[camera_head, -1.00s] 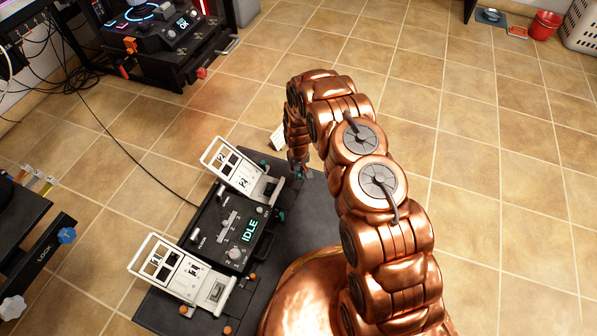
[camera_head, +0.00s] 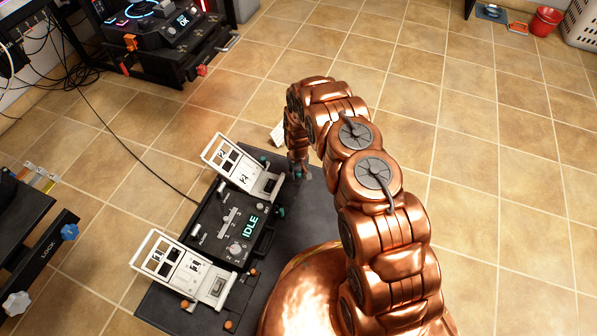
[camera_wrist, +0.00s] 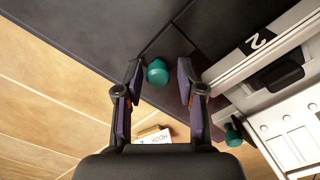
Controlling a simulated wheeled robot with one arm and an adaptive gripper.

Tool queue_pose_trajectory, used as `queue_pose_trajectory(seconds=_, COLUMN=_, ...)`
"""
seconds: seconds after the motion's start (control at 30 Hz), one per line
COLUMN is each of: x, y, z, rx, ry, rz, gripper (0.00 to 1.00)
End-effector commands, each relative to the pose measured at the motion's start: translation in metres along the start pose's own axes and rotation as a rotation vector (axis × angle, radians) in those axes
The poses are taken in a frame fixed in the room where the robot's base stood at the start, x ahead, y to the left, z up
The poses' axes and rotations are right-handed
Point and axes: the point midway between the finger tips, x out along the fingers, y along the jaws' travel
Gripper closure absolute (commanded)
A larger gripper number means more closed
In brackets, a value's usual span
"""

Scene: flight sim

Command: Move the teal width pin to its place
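In the wrist view, a teal round-headed pin (camera_wrist: 157,71) stands on the dark deck between the fingers of my gripper (camera_wrist: 160,65). The fingers are open; the left one is close to the pin head and a gap shows on the right. In the head view, my gripper (camera_head: 298,169) is low over the deck, right of white panel 2 (camera_head: 240,172); the pin between its fingers is hard to make out there. Another teal knob (camera_wrist: 233,135) sits beside panel 2 in the wrist view. A teal part (camera_head: 281,212) shows at the console's right edge.
The console (camera_head: 229,226) reads IDLE, between panel 2 and white panel 1 (camera_head: 180,270), on the dark deck (camera_head: 318,215). Orange knobs (camera_head: 229,324) are near panel 1. A paper tag (camera_wrist: 154,138) lies beyond the deck edge. Tiled floor to the right is open.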

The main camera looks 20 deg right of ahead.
Motion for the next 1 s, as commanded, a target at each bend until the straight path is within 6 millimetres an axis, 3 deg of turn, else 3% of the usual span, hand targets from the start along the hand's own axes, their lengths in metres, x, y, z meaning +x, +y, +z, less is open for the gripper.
queue_pose_trajectory(seconds=0.47, x=-0.005, y=0.001, z=0.000, rx=0.001, ry=-0.001, rz=0.000, gripper=0.51)
queue_pose_trajectory(seconds=1.0, x=-0.068, y=0.001, z=-0.001, rx=0.001, ry=0.002, rz=0.000, gripper=0.51)
